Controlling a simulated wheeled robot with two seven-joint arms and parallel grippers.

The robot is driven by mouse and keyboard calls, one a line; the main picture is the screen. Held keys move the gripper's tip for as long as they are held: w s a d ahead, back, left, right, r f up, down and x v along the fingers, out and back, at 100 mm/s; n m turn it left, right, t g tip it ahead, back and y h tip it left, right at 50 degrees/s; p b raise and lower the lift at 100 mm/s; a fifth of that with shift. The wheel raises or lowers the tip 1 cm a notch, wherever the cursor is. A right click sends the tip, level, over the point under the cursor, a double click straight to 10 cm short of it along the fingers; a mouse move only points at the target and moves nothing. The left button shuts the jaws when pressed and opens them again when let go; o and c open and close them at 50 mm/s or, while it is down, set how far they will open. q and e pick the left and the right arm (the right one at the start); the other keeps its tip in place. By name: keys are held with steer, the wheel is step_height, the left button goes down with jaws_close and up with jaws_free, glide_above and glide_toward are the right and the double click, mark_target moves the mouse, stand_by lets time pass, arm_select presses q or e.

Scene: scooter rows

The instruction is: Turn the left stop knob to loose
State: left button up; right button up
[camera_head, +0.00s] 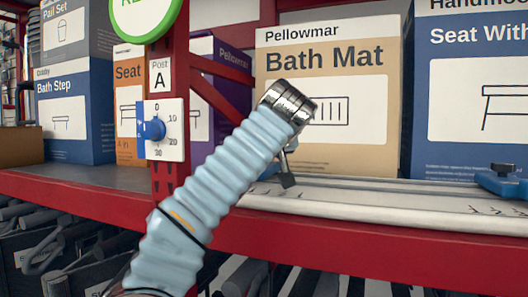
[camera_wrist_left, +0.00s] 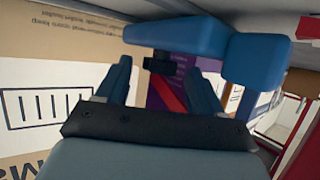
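The left stop is mostly hidden behind my left arm in the head view; a bit of its blue body (camera_head: 268,172) shows at the rail. In the left wrist view, a large blue body (camera_wrist_left: 175,38), seemingly this stop, fills the upper middle, with a small dark part (camera_wrist_left: 160,66) below it, perhaps the knob. My left gripper (camera_wrist_left: 160,72) is open, its two dark blue fingers on either side of that dark part. I cannot tell whether they touch it. In the head view only a little of the gripper (camera_head: 287,178) shows past the wrist. My right gripper is out of view.
A second blue stop (camera_head: 503,182) sits on the white rail (camera_head: 400,205) at the right. The Bath Mat box (camera_head: 350,75) stands just behind the left stop. The red post carries a scale plate with a blue knob (camera_head: 155,130) left of my arm.

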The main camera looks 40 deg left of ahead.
arm_select(q)
steer(key=c, duration=1)
steer(key=shift+o, duration=0.2)
steer(key=shift+w+d+r+n+g+y+p, duration=0.15)
steer(key=shift+n+g+y+p, duration=0.4)
steer(key=shift+n+g+p, duration=0.25)
steer(key=shift+w+d+r+n+g+y+p, duration=0.1)
steer(key=shift+w+n+g+y+p, duration=0.05)
steer(key=shift+n+g+y+p, duration=0.55)
steer(key=shift+w+f+n+g+p, duration=0.1)
steer(key=shift+w+n+g+p, duration=0.05)
steer(key=shift+n+g+p, duration=0.5)
steer(key=shift+w+f+n+g+y, duration=0.1)
steer(key=shift+n+g+y, duration=0.25)
steer(key=shift+n+g, duration=0.55)
steer(key=o, duration=1.1)
steer(key=shift+c, duration=0.2)
